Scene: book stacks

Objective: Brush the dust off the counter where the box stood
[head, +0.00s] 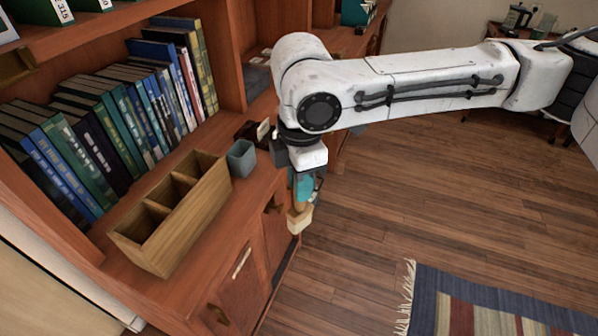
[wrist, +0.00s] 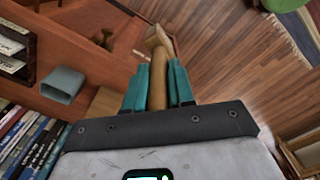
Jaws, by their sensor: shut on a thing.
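My gripper (head: 303,186) is shut on a wooden-handled brush (head: 299,218), held past the counter's front edge with its pale head downward. In the wrist view the teal fingers (wrist: 157,88) clasp the brush handle (wrist: 158,78), and its pale head (wrist: 156,38) points away. The wooden box (head: 168,238) with three compartments stands on the reddish-brown counter (head: 228,215), left of my gripper. I cannot make out any dust on the counter; the surface behind the box is hidden.
A grey-blue cup (head: 241,158) stands beside the box; it also shows in the wrist view (wrist: 62,84). A row of books (head: 120,120) fills the shelf behind. Cabinet doors (head: 240,285) lie below the counter. A striped rug (head: 490,300) lies on the open wooden floor.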

